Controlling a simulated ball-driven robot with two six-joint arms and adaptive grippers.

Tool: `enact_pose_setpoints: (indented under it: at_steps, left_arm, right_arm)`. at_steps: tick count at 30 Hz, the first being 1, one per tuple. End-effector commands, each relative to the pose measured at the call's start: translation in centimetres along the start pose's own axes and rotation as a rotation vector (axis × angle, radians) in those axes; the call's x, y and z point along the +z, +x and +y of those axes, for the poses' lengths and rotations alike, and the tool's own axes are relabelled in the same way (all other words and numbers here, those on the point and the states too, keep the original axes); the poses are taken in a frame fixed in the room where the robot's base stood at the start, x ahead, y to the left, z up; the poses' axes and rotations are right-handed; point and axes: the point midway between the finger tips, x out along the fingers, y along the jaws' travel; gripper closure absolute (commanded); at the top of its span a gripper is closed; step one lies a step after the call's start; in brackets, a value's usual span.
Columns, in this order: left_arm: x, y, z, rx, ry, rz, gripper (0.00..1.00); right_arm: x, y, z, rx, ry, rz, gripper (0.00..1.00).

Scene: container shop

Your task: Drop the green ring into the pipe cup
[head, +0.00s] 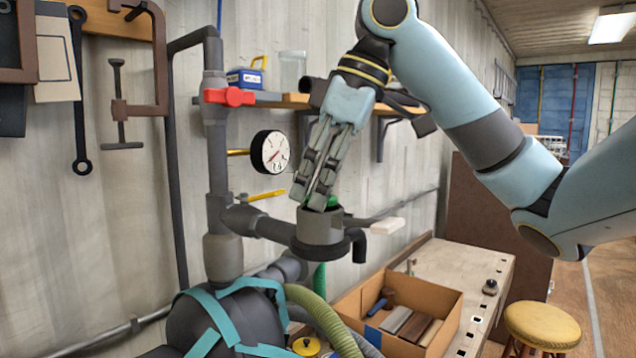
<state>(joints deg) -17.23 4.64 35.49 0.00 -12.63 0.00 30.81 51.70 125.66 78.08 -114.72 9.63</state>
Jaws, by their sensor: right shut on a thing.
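The pipe cup (319,230) is a dark grey, open-topped cup at the end of a grey pipe, in the middle of the head view. My right gripper (318,204) points down into the cup's mouth, its fingers tilted slightly. It is shut on the green ring (332,202). Only a small bit of green shows beside and behind the fingertips, at the cup's rim. The rest of the ring is hidden by the fingers and the cup wall, so I cannot tell how deep it sits. My left gripper is not in view.
A pressure gauge (270,152) and a red valve handle (230,97) are on the pipework left of my gripper. A wooden shelf (296,101) is behind. A cardboard box (440,300) of blocks stands on the bench below right. A yellow stool (542,325) is farther right.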

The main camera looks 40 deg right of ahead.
Motion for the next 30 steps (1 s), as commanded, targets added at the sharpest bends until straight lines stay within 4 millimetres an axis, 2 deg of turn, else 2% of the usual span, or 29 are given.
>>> enact_pose_setpoints:
  at_steps: [8, 9, 15, 30]
  left_arm:
    - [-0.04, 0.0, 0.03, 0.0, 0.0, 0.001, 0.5]
    - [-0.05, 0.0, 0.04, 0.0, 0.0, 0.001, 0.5]
    - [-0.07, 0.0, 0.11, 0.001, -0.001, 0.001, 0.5]
    - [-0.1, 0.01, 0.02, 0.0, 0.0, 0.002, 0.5]
  right_arm:
    - [-0.01, 0.0, 0.0, 0.0, 0.0, 0.0, 0.86]
    - [-0.01, 0.0, 0.0, 0.0, 0.0, 0.0, 0.58]
    - [-0.01, 0.0, 0.0, 0.0, 0.0, 0.0, 0.33]
    - [-0.13, -0.15, 0.11, 0.002, 0.001, 0.0, 0.33]
